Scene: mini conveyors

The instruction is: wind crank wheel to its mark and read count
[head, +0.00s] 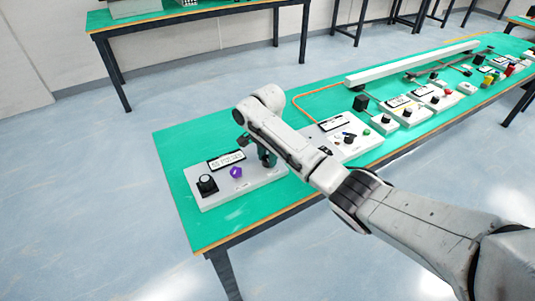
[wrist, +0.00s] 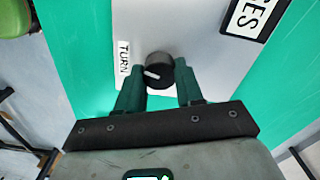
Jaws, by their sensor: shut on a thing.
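A black round knob (wrist: 157,72) with a white pointer mark stands on a pale panel (wrist: 193,25), beside a white "TURN" label (wrist: 124,58). It looks like the wheel to wind. My gripper (wrist: 160,78) is shut on it, one green finger on each side. In the head view my gripper (head: 267,158) is at the right end of the panel, and hides the knob. A black-framed white display (head: 227,159) lies at the panel's back; its characters are too small to read. In the wrist view only its end, with cut-off letters, shows.
On the same panel are a black dial (head: 207,184) and a purple knob (head: 236,172). Another panel (head: 362,143) with small controls lies to the right on the green table (head: 170,160). More devices and a long white rail (head: 410,64) lie further along.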

